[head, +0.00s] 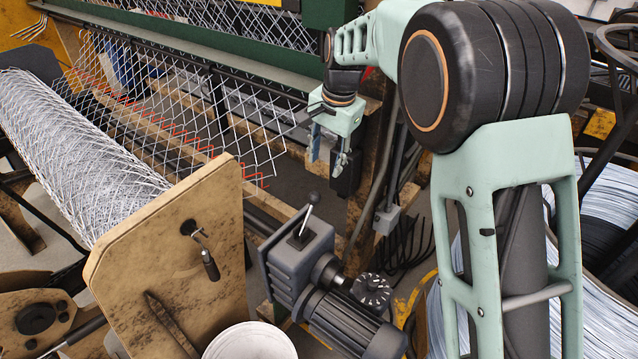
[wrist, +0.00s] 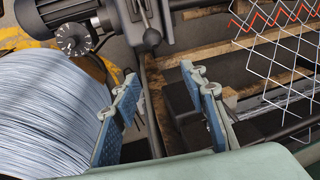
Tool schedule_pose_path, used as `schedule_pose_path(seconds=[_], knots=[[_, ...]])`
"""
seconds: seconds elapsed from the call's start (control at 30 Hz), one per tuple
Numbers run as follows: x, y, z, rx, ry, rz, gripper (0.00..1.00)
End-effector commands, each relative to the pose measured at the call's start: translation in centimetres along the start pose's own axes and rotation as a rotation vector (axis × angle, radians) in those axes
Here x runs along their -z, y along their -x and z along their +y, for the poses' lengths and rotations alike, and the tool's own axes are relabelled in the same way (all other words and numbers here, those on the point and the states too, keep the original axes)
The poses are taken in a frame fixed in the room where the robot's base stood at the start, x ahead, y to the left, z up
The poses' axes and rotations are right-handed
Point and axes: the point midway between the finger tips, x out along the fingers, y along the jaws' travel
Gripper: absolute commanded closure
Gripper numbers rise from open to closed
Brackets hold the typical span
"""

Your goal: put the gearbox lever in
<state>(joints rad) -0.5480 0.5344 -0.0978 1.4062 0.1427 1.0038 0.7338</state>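The gearbox lever (head: 308,214) is a short thin rod with a round knob on top. It rises from the grey gearbox (head: 286,268) and leans a little to the right in the head view. In the wrist view the lever knob (wrist: 152,38) is dark and shows at the top middle, with the gearbox (wrist: 133,18) behind it. My gripper (head: 329,158) hangs above the gearbox and slightly to its right in the head view, apart from the lever. In the wrist view my gripper (wrist: 160,82) has its two blue-padded fingers spread, with nothing between them.
A motor (head: 348,318) with a dial (head: 371,290) adjoins the gearbox. A tan side plate (head: 165,255) with a crank handle (head: 210,264) stands left. Woven mesh (head: 185,110) hangs behind, near my gripper. A wire coil (wrist: 40,110) fills the wrist view's left.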

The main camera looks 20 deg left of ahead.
Motion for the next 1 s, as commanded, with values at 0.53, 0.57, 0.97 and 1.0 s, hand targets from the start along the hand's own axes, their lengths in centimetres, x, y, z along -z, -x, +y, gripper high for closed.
schedule_pose_path(seconds=[0.53, 0.57, 0.97, 1.0], knots=[[-4.8, -8.4, 0.8, -0.082, 0.094, -0.109, 0.60], [-4.8, -9.0, 0.8, -0.083, 0.094, -0.110, 0.60], [-5.2, -13.1, 1.0, -0.079, 0.093, -0.106, 0.60], [-5.2, -13.1, 1.0, -0.079, 0.093, -0.106, 0.60]])
